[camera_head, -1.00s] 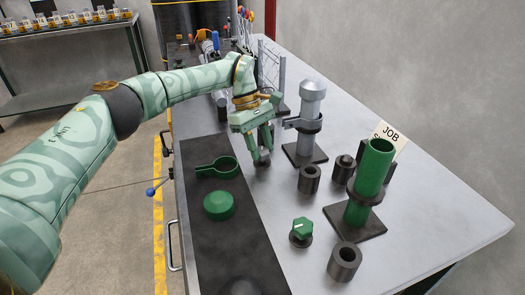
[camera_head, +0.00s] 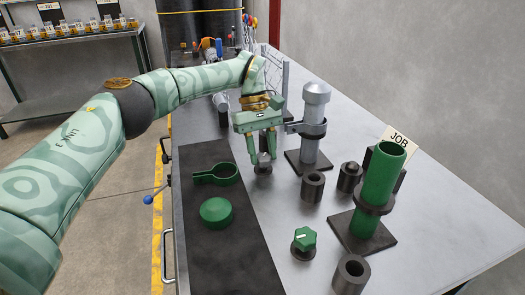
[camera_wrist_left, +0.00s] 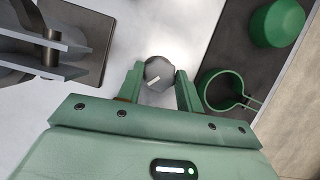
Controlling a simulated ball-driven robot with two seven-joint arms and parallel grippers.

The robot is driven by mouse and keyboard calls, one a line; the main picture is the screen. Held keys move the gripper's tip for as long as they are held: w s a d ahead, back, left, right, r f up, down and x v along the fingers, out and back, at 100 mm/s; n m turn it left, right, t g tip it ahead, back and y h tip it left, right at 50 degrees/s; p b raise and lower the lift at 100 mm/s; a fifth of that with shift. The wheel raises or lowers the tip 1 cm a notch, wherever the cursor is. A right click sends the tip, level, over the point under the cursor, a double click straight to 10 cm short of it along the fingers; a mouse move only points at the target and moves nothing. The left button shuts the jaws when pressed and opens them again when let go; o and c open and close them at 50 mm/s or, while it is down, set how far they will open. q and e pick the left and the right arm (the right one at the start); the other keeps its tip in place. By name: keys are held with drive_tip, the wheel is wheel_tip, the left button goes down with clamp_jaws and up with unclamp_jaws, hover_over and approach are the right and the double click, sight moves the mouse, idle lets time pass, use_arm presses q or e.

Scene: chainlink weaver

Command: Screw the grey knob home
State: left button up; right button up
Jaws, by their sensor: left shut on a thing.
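The grey knob (camera_head: 264,159) stands upright on a dark round base (camera_head: 263,170) on the bench, just right of the black mat. My left gripper (camera_head: 263,150) comes down from above and is shut on the knob. In the left wrist view the knob (camera_wrist_left: 158,73), with a white mark line on its top, sits between the two green fingers (camera_wrist_left: 158,85). The thread under the knob is hidden, so I cannot tell how far down it sits. My right gripper is not in view.
A grey capped cylinder in a clamp (camera_head: 313,125) stands close to the right. A green tube on a stand (camera_head: 380,175), a green knob (camera_head: 304,239) and dark rings (camera_head: 312,187) stand nearer. A green clip ring (camera_head: 225,173) and green cap (camera_head: 216,211) lie on the black mat (camera_head: 240,260).

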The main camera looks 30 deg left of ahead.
use_arm(q)
drive_tip(key=o, duration=1)
drive_tip(key=v, duration=0.7)
drive_tip(key=shift+w+a+r, duration=0.1)
drive_tip(key=shift+w+r, duration=0.05)
drive_tip(key=shift+r, duration=0.1)
